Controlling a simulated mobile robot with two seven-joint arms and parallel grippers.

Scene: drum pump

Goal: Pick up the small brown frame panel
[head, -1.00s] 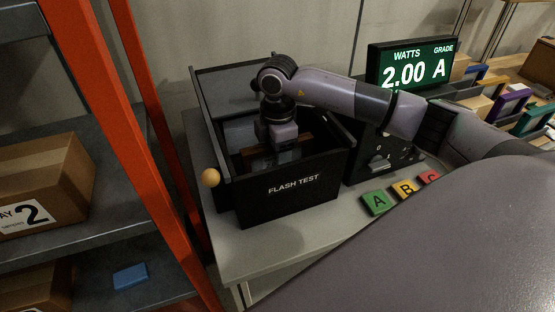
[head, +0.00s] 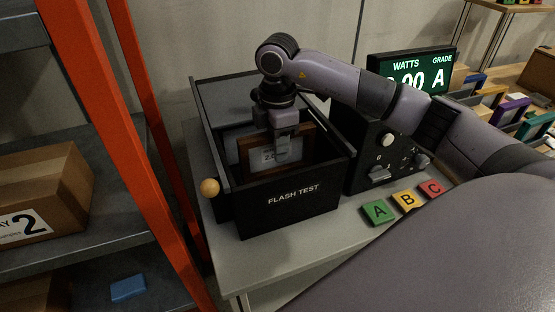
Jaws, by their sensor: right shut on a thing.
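The small brown frame panel (head: 247,161) stands upright inside the black flash test box (head: 292,197). It has a brown frame around a pale face with a printed label that is too small to read. My right gripper (head: 282,158) reaches down into the open box from above and is shut on the panel's upper frame edge. The panel's lower part is hidden behind the box's front wall. My left gripper is not in view.
A display (head: 411,69) and a black control panel (head: 383,158) stand right of the box. Green A (head: 378,211), yellow B (head: 407,200) and red C (head: 432,188) blocks lie on the grey table (head: 264,258). An orange post (head: 97,113) rises at left.

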